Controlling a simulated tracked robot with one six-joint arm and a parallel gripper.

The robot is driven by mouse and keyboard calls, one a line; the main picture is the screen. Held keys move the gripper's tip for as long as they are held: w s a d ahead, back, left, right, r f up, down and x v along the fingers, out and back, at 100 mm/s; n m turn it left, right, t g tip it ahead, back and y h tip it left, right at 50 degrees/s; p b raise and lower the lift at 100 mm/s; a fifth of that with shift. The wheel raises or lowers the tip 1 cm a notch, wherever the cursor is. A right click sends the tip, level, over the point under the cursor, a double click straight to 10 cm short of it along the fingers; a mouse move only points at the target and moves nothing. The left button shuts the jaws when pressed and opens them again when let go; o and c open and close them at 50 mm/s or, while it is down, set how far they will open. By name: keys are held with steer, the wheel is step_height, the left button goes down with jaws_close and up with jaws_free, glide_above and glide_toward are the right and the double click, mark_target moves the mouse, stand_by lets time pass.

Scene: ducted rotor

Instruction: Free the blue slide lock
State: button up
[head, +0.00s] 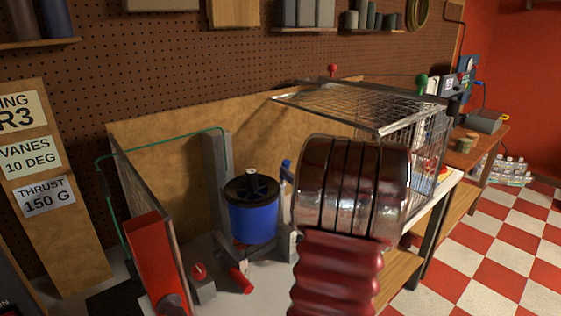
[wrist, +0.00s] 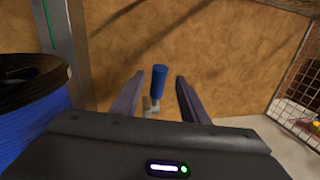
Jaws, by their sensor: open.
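The blue slide lock (wrist: 159,80) shows in the wrist view as a blue knob on a pale metal stem, upright or nearly so. My gripper (wrist: 159,88) is open, with one dark finger on each side of the knob in this view. I see clear gaps on both sides and no contact; whether the knob is in depth between the fingers I cannot tell. In the head view the blue knob (head: 287,169) shows just right of the blue ducted rotor (head: 253,218). My arm hides its surroundings and my gripper there.
The rotor's blue duct (wrist: 30,125) fills the left edge of the wrist view, beside a grey post (wrist: 65,42). A wire cage (head: 360,105) stands to the right. A red block (head: 152,255) and a red-handled part (head: 240,279) sit at the front. A plywood board stands behind.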

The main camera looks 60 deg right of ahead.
steer(key=x, duration=0.9)
steer(key=shift+w, duration=0.2)
steer(key=shift+d, duration=0.1)
jaws_close()
stand_by(0.3)
